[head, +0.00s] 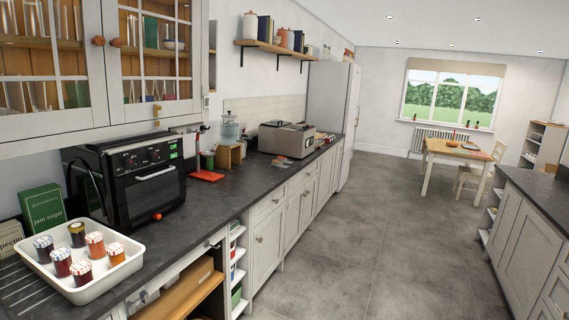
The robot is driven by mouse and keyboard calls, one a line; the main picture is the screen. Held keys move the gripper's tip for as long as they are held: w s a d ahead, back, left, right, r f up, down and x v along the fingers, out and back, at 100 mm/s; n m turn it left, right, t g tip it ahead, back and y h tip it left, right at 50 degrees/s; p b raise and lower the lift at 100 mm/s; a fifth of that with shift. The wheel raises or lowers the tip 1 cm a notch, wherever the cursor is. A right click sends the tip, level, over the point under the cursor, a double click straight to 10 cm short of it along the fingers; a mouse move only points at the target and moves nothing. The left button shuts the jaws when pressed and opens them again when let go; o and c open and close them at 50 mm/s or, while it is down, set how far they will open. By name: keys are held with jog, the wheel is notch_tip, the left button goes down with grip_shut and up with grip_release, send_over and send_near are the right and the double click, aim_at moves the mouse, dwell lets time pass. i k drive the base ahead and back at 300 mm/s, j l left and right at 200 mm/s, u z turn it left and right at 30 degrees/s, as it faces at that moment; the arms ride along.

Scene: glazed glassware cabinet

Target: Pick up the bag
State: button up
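A green packet labelled "jam sugar" (43,209) stands upright on the dark worktop at the left, behind a white tray. A pale packet with partly cut-off lettering (11,236) stands beside it at the left edge. I cannot tell whether either is a bag or a box, and nothing else in view is clearly a bag. The tray hides part of the lower edge of the green packet. My gripper is not in view.
The white tray (88,292) holds several jam jars with cloth-patterned lids. A black oven (135,181) stands right of the packets, under the glazed cabinet (150,62). Open shelves (180,290) lie below the worktop. The grey floor (375,225) is clear between the counters.

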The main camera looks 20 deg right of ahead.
aim_at(283, 159)
jog(key=i+z, duration=0.15)
jog(key=z, duration=0.15)
jog(key=i+l+z, duration=0.1)
jog(key=z, duration=0.15)
jog(key=i, duration=2.8)
jog(key=i+u, duration=0.1)
jog(key=i, duration=0.55)
jog(key=i+l+u, duration=0.15)
jog(key=i, duration=0.55)
jog(key=u, duration=0.3)
jog(key=i+l+u, duration=0.15)
jog(key=u, duration=0.2)
jog(key=i+l+u, duration=0.15)
jog(key=u, duration=0.2)
jog(key=i+l+u, duration=0.1)
jog(key=l+u, duration=0.25)
jog(key=i+l+u, duration=0.15)
jog(key=l, duration=0.3)
jog(key=i+l+u, duration=0.1)
jog(key=l, duration=0.4)
jog(key=i+l+u, duration=0.15)
jog(key=l, duration=0.3)
jog(key=i+l+u, duration=0.1)
jog(key=l, duration=0.4)
jog(key=l+u, duration=0.15)
jog(key=l, duration=0.35)
jog(key=i, duration=0.05)
